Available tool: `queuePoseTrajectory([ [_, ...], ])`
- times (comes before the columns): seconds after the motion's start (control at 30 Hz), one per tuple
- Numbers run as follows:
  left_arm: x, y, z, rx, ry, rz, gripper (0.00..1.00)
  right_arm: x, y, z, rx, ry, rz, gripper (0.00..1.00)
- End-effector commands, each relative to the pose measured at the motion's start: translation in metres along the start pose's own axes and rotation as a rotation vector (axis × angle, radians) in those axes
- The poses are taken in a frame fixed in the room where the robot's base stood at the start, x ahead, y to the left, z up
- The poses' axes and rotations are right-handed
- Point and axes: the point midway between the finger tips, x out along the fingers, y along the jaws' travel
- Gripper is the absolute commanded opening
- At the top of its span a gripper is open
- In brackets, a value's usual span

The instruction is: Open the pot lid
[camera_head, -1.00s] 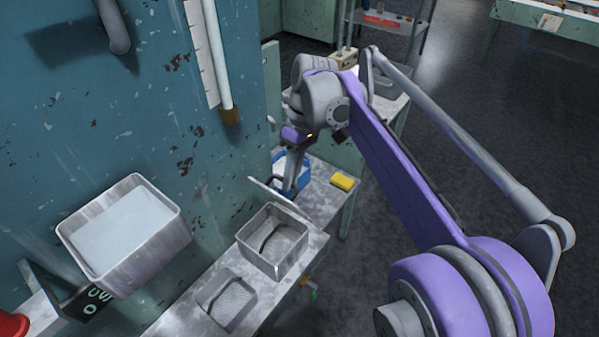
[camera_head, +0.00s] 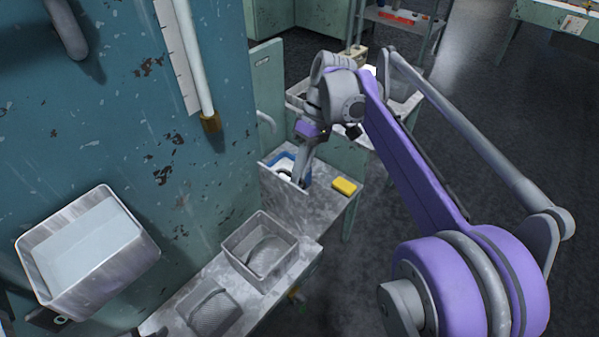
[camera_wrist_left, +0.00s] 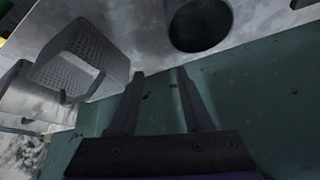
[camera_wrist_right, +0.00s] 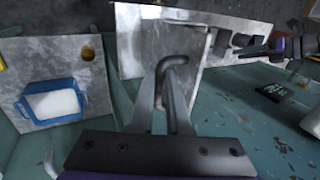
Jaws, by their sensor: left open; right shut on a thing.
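The pot (camera_head: 235,247) is a rectangular grey metal box on the narrow bench in the head view, with its top uncovered and a mesh shape inside. The lid (camera_head: 281,188) is a thin flat grey plate, held steeply tilted beyond the pot and clear of its rim. My right gripper (camera_head: 303,180) is shut on the lid's bent grey handle (camera_wrist_right: 175,72), as the right wrist view shows. My left gripper (camera_wrist_left: 160,73) is open and empty in the left wrist view, with a mesh basket (camera_wrist_left: 85,55) ahead to its left. It is outside the head view.
A mesh basket (camera_head: 210,312) sits in front of the pot. A white-filled metal box (camera_head: 88,248) is at the wall on the left. Behind the lid are a blue tray (camera_head: 283,157) and a yellow sponge (camera_head: 344,186). Open floor lies right of the bench.

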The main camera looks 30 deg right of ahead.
Motion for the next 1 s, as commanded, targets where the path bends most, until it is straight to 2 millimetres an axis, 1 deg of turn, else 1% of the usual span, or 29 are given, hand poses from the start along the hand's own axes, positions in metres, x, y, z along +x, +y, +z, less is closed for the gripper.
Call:
queuePoseTrajectory([
  [0.1,0.004,0.0,0.005,0.0,-0.005,0.0,0.5,0.003,0.006,0.0,0.001,0.0,-0.057,0.0],
  [0.33,0.007,0.0,0.009,0.0,-0.008,0.0,0.5,0.001,0.014,-0.001,-0.001,0.001,-0.123,0.0],
  [0.87,0.008,0.0,0.01,0.0,-0.009,0.0,0.5,0.0,0.016,-0.001,-0.003,0.003,-0.146,0.0],
  [0.9,0.008,0.0,0.01,0.0,-0.009,0.0,0.5,0.0,0.016,-0.001,-0.003,0.003,-0.146,0.16],
  [0.97,0.008,0.0,0.01,0.0,-0.009,0.0,0.5,0.0,0.016,-0.001,-0.003,0.002,-0.146,0.27],
  [1.0,0.008,0.0,0.01,0.0,-0.009,0.0,0.5,0.0,0.016,-0.001,-0.003,0.002,-0.146,0.34],
])
